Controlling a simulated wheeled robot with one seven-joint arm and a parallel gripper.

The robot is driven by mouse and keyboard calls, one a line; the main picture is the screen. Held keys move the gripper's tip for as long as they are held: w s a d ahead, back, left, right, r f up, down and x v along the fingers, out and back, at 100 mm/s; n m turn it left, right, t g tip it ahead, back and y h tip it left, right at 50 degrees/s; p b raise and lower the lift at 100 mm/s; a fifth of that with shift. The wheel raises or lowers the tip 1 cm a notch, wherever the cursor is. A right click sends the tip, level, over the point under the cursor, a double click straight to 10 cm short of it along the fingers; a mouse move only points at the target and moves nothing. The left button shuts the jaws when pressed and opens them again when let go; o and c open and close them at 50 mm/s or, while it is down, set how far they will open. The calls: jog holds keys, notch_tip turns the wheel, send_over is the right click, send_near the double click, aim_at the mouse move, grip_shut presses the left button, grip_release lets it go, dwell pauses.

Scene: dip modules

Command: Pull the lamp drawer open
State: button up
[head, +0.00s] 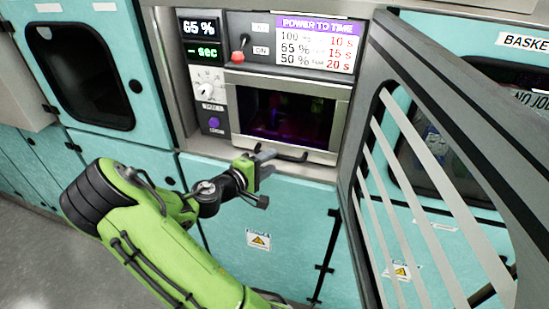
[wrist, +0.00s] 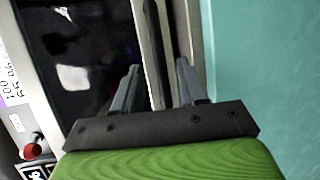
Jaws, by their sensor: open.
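The lamp drawer (head: 290,112) is the unit with a dark window in a metal front. It looks closed in its housing. Its dark bar handle (head: 291,155) runs along the bottom of the front. My gripper (head: 267,163) is at the left part of this handle, with its jaws open. In the wrist view my gripper (wrist: 157,67) has its two fingers apart, and the handle (wrist: 155,30) shows as a dark bar between and ahead of them. I cannot tell whether the fingers touch it. The drawer window (wrist: 85,50) lies left of the fingers.
A grey barred door (head: 365,200) stands swung open to the right of the drawer. A control panel with a knob (head: 205,92) is on the left, and a red-tipped switch (head: 238,57) is above. Teal cabinet fronts (head: 225,215) lie below.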

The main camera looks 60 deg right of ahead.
aim_at(277, 158)
jog(key=x, duration=0.3)
jog(key=shift+d, duration=0.2)
jog(key=shift+c, duration=0.2)
grip_shut()
